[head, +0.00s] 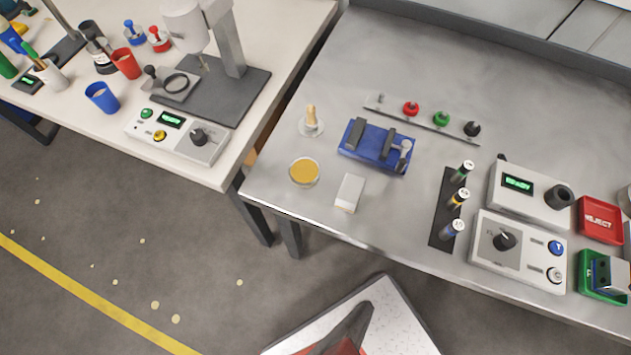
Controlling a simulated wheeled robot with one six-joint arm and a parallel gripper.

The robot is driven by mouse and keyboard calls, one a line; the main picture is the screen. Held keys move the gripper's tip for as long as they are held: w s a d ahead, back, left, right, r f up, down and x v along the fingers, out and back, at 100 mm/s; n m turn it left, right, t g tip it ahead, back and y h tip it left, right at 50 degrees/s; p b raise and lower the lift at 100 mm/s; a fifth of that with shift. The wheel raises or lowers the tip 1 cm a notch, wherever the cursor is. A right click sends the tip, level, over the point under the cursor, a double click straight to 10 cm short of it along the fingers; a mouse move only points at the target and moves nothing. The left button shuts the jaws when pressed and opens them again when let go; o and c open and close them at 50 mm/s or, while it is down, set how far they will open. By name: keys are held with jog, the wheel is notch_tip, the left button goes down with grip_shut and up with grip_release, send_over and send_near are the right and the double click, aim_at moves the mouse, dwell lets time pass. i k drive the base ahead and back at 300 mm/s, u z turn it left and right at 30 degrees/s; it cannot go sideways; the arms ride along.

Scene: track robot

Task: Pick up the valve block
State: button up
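A small block with a pale grey top, a blue side and dark round holes on its front (610,274) sits in a green tray (590,293) at the right edge of the metal table. It looks like the valve block, though it is small in this view. The tray's rim hides its lower part. My gripper does not show in the head view.
The metal table (330,105) also holds a red REJECT tray (600,221), two control boxes (518,253), a black strip with three bottles, a blue clamp fixture (362,156), a light block (350,192) and a yellow dish (304,171). A white bench stands at left.

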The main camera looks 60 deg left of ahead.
aim_at(348, 196)
jog(key=u, duration=2.45)
jog(key=k, duration=0.5)
jog(key=u, duration=1.75)
jog(key=i, duration=1.15)
jog(key=z, duration=1.9)
